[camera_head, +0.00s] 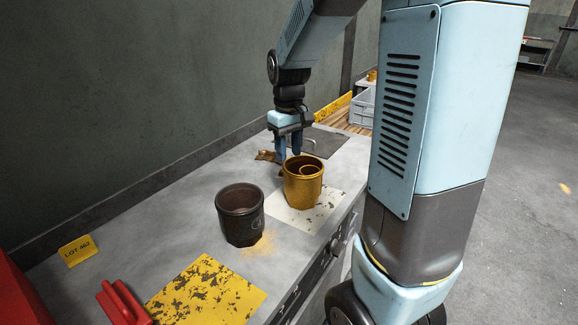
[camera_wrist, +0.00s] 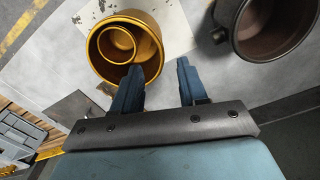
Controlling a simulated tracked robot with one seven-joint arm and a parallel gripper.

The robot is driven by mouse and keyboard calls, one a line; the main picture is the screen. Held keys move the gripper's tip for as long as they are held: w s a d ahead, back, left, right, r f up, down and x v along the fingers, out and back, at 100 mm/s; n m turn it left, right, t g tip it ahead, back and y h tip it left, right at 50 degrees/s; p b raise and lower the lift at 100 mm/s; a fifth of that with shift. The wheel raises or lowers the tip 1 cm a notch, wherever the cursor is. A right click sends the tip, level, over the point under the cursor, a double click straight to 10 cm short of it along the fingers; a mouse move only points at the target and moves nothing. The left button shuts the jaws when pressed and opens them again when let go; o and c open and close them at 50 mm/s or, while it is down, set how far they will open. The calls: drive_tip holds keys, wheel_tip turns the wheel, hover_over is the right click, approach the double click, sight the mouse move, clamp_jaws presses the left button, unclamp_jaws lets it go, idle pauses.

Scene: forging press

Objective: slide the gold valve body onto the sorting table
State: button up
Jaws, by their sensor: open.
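A gold, pot-shaped body (camera_head: 303,190) with a smaller ring inside stands upright on a worn white patch of the grey table (camera_head: 190,205). I take it for the gold valve body; in the wrist view (camera_wrist: 152,70) it is at upper left. My gripper (camera_head: 288,156) points down just behind it. In the wrist view my gripper (camera_wrist: 158,78) is open, with nothing between its fingers. The left fingertip overlaps the gold body's lower edge; I cannot tell whether they touch. A brownish lobed piece (camera_head: 266,156) lies behind, left of the fingers.
A dark pot (camera_head: 239,218) stands left of the gold body. A flaking yellow patch (camera_head: 205,292), a lot sign (camera_head: 76,250) and a red object (camera_head: 118,303) are at the front left. A grey crate (camera_head: 363,105) is at the back. The table's left middle is clear.

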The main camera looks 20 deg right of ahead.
drive_tip(key=shift+r, duration=1.9)
drive_tip(key=s+r+m+t, duration=0.1)
drive_tip(key=s+r+t, duration=0.1)
drive_tip(key=s, duration=0.7)
drive_tip(key=s+a+r+m+t, duration=0.1)
drive_tip(key=s+r, duration=0.4)
drive_tip(key=s, duration=0.5)
drive_tip(key=shift+s+a+r+m+t, duration=0.3)
drive_tip(key=shift+m+t, duration=0.4)
drive_tip(key=shift+t, duration=0.6)
